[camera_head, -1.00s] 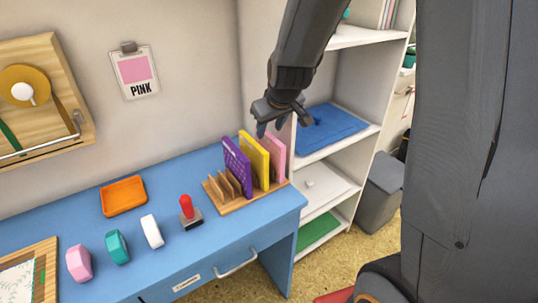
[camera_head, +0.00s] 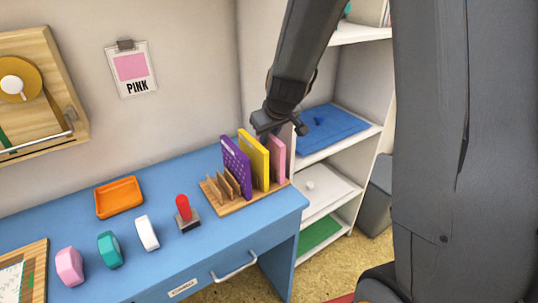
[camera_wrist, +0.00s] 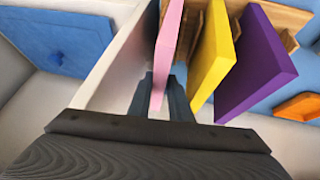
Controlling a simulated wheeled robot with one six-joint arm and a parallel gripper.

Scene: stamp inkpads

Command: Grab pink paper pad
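The pink paper pad (camera_head: 277,160) stands upright at the right end of a wooden rack (camera_head: 240,204) on the blue desk. In the wrist view the pink pad (camera_wrist: 168,45) is seen edge-on, with its near end between my fingers. My gripper (camera_head: 270,132) is at the top of the pink pad, pointing down. In the wrist view my gripper (camera_wrist: 163,98) is open, one finger on each side of the pad. I cannot tell whether either finger touches it. A yellow pad (camera_head: 254,160) and a purple pad (camera_head: 236,166) stand to its left.
A white shelf unit (camera_head: 328,192) stands close to the right of the rack, with a blue item (camera_head: 335,132) on one shelf. A red-handled stamp (camera_head: 184,212) and an orange tray (camera_head: 119,197) are left on the desk. A PINK sign (camera_head: 131,68) hangs on the wall.

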